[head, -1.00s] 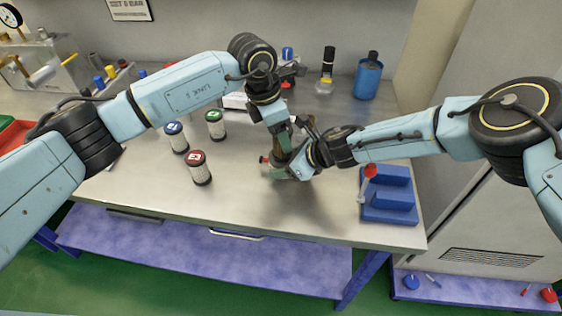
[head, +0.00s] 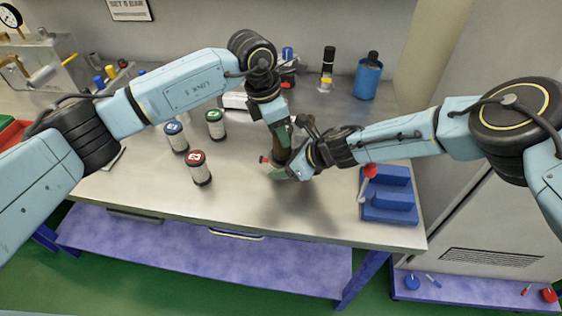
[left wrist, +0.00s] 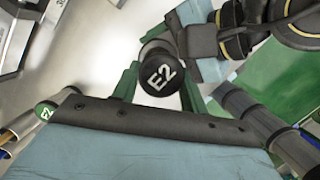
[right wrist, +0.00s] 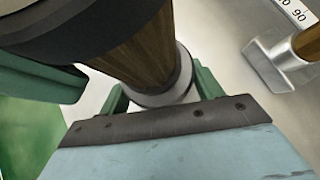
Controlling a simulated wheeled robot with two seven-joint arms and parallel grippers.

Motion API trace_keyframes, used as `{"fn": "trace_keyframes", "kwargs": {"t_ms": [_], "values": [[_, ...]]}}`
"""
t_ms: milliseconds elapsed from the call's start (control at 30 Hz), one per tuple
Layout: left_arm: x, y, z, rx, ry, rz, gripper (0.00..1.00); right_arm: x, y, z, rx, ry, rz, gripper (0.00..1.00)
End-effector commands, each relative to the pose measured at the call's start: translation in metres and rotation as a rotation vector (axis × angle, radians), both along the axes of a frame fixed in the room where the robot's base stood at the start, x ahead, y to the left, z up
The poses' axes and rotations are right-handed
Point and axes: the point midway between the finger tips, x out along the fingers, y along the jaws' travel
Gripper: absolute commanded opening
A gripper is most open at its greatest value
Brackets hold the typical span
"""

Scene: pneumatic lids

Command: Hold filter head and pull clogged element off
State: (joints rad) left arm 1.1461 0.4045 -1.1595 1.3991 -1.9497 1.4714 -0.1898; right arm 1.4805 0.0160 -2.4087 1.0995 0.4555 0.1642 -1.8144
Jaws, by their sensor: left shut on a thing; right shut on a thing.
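The clogged element (head: 284,138) is a brown cylinder standing on the bench between my grippers. My left gripper (head: 279,126) is shut on the element from above, one green finger on each side of the cap. The filter head (head: 277,172), pale with a red knob at its left, is low beneath the element and mostly hidden. My right gripper (head: 292,168) is shut on its pale collar (right wrist: 163,97), with the brown element rising above it. I cannot tell whether element and head are touching or apart.
Blue-, green- and red-capped cartridges (head: 175,137) (head: 215,125) (head: 198,168) stand to the left. A blue stepped block (head: 388,195) with a red-knobbed piece (head: 370,171) is at the right. A blue bottle (head: 367,78) stands behind. The bench front is clear.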

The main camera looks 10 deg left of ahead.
Motion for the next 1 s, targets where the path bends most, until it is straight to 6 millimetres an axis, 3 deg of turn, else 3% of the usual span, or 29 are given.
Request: {"fn": "trace_keyframes", "kwargs": {"t_ms": [1000], "values": [[0.001,0.0,0.032,-0.002,-0.003,0.0,0.2,-0.002,-0.001,-0.003,-0.004,0.004,0.002,0.45]]}}
